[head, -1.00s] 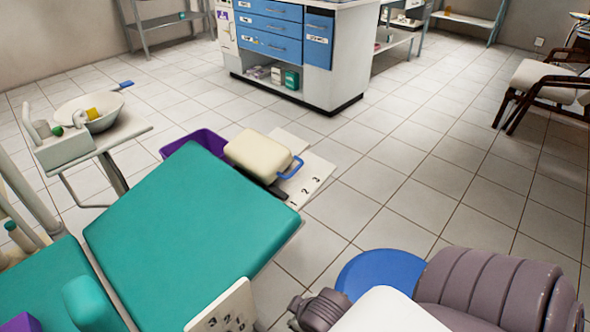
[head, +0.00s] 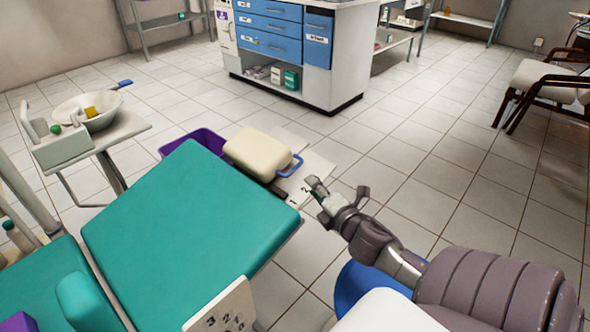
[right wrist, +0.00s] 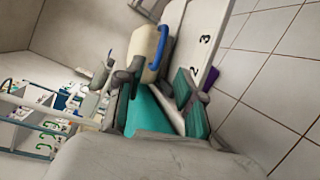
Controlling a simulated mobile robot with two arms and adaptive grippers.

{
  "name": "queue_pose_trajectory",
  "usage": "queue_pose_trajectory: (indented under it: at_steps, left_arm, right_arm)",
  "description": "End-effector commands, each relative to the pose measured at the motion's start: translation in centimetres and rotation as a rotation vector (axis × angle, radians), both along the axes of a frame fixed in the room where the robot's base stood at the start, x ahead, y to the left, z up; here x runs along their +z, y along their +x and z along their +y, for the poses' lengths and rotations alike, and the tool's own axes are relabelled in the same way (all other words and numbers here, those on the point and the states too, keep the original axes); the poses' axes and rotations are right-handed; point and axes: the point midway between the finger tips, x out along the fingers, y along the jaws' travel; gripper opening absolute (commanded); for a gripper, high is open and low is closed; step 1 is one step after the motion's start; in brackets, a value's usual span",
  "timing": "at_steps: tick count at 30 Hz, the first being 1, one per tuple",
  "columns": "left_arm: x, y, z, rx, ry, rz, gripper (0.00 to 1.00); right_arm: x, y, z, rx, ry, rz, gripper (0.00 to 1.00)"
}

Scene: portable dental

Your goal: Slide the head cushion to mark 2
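The cream head cushion (head: 258,151) is at the far end of the teal dental chair. It has a blue handle (head: 291,167) on its right side. The white numbered plate (head: 316,166) lies beside it, partly hidden by my right gripper. The cushion also shows in the right wrist view (right wrist: 140,50), with marks 2 and 3 readable on the plate (right wrist: 203,28). My right gripper (head: 338,190) is open and empty, to the right of the handle and apart from it. My left gripper is not in view.
The teal chair backrest (head: 185,225) fills the lower left. A purple bin (head: 192,141) sits behind it. A white numbered card (head: 222,308) stands at the chair's near edge. A side table with a basin (head: 88,112) is at left.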

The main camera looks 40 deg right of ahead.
Motion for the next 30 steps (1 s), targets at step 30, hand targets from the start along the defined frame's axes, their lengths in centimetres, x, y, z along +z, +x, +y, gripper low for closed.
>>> queue_pose_trajectory:
  at_steps: [30]
  left_arm:
    - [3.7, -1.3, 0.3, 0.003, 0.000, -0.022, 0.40]
  right_arm:
    - [-1.4, 10.6, -2.8, -0.002, 0.004, 0.001, 0.32]
